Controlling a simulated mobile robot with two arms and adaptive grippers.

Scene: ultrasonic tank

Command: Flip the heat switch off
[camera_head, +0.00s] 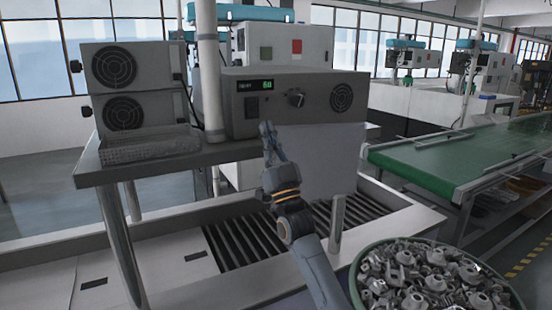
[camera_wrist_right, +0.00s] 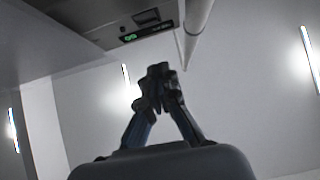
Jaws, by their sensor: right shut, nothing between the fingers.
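The grey control box (camera_head: 290,103) stands on the raised shelf in the head view. Which way the switch is tipped is too small to tell. My right gripper (camera_head: 267,128) is shut and empty, pointing up just below and right of the switch, with no clear contact. In the right wrist view the shut fingertips (camera_wrist_right: 159,70) show below the box's underside and its display (camera_wrist_right: 130,38). My left gripper is not in view.
The shelf (camera_head: 120,176) carries two stacked fan units (camera_head: 124,66) and a wire mesh basket (camera_head: 150,149) left of the box. A grey post (camera_head: 208,70) rises beside the box. A round bin of metal parts (camera_head: 359,262) is at lower right, before a green conveyor (camera_head: 450,154).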

